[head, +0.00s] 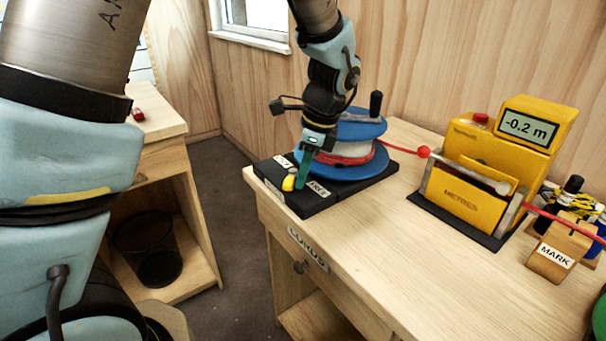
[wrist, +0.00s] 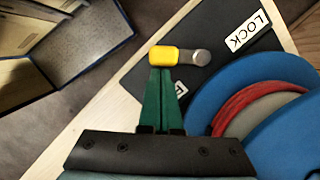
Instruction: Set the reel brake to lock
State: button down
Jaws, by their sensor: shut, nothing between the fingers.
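The reel (head: 358,128) has blue flanges and stands on a black base (head: 345,190) at the table's left corner. The brake lever has a yellow knob (head: 289,183), also in the wrist view (wrist: 164,56), and a grey metal end (wrist: 201,57). The knob points away from the reel, between the two labels. The FREE label (head: 318,190) is at the base's front; the LOCK label (wrist: 247,31) is clear in the wrist view. My gripper (head: 302,186) is shut and empty, its green fingertips right beside the knob. I cannot tell whether they touch it.
A red line with a ball (head: 424,152) runs from the reel to a yellow meter (head: 475,170) reading -0.2 m. A wooden MARK block (head: 558,250) stands at right. A wire bin (head: 150,245) sits in the left unit. The table's front middle is clear.

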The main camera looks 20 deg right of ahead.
jog(key=shift+w+a+m+p, duration=0.1)
jog(key=shift+a+m+p, duration=0.2)
jog(key=shift+m, duration=0.3)
jog(key=shift+w+a+r+m+t+h+p, duration=0.15)
jog(key=shift+a+m+p, duration=0.2)
jog(key=shift+m, duration=0.25)
jog(key=shift+a+m+t+h+p, duration=0.15)
jog(key=shift+a+m+p, duration=0.2)
jog(key=shift+m, duration=0.25)
jog(key=m+p, duration=0.1)
jog(key=w+a+m+p, duration=0.1)
jog(key=m, duration=0.1)
jog(key=shift+a+m+h, duration=0.3)
jog(key=shift+h, duration=0.1)
jog(key=m+p, duration=0.1)
jog(key=w+a+m+p, duration=0.1)
jog(key=m+p, duration=0.1)
jog(key=shift+w+a+m+t+h, duration=0.2)
jog(key=shift+m+t+h, duration=0.1)
jog(key=shift+h, duration=0.1)
jog(key=m, duration=0.1)
jog(key=w+m+p, duration=0.1)
jog(key=shift+w+a+m+h, duration=0.15)
jog(key=shift+a+m+h, duration=0.05)
jog(key=shift+m+h, duration=0.1)
jog(key=shift+w+p, duration=0.4)
jog(key=shift+w, duration=0.1)
jog(key=shift+d, duration=0.1)
